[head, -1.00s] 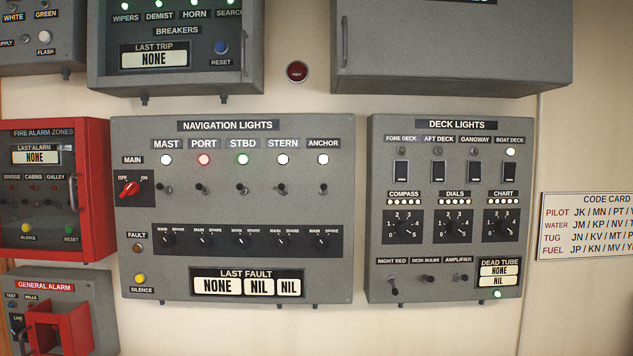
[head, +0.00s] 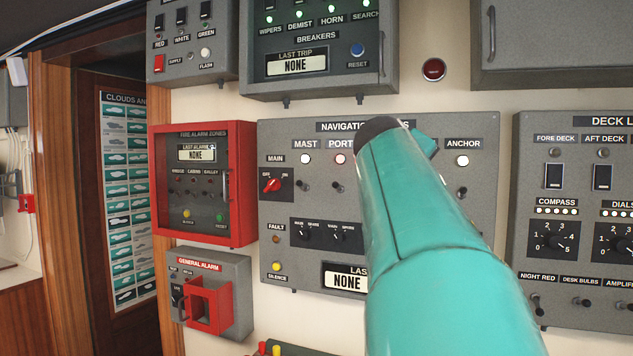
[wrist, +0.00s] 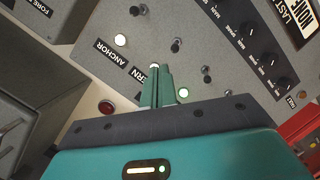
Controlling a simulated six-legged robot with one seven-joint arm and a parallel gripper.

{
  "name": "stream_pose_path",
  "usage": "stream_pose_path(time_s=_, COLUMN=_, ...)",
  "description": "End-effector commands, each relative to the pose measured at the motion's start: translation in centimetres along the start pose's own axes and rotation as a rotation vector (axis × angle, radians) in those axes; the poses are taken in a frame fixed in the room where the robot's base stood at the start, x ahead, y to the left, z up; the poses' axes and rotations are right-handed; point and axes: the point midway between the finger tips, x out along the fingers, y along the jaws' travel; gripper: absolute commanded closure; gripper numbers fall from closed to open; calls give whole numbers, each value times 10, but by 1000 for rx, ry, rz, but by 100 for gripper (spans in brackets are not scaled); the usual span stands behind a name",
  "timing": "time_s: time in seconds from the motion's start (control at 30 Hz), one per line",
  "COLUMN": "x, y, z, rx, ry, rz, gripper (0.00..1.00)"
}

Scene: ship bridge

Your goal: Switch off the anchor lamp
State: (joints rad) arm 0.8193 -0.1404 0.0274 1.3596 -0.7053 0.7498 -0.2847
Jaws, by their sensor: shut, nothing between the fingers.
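The grey navigation lights panel (head: 285,215) is on the wall. Its anchor lamp (head: 462,160) glows white under the ANCHOR label, with the anchor toggle switch (head: 462,192) just below it. In the wrist view, seen turned, the lit anchor lamp (wrist: 121,40) and its toggle (wrist: 138,10) are at upper left. My gripper (wrist: 161,70) is shut and empty, its green fingers over the panel by the stern lamp and the partly covered STERN label. It is apart from the anchor toggle.
The neighbouring stern toggle (wrist: 175,45) stands near the fingertips. The deck lights panel (head: 522,270) is at right, the breakers box (head: 258,85) above. A red fire alarm box (head: 240,150) and the general alarm box (head: 238,270) are at left, near a doorway.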

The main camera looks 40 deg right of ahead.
Motion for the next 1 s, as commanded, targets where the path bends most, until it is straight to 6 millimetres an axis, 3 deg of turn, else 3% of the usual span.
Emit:
stream_pose_path(time_s=0.03, x=6, y=13, z=2, rx=-8, ry=-9, rz=29, gripper=100)
stream_pose_path(time_s=0.13, x=8, y=25, z=3, rx=-16, ry=-13, rz=54, gripper=100)
stream_pose_path(time_s=0.53, x=13, y=24, z=3, rx=-15, ry=-13, rz=52, gripper=100)
stream_pose_path(time_s=1.0, x=90, y=28, z=5, rx=-15, ry=-15, rz=52, gripper=100)
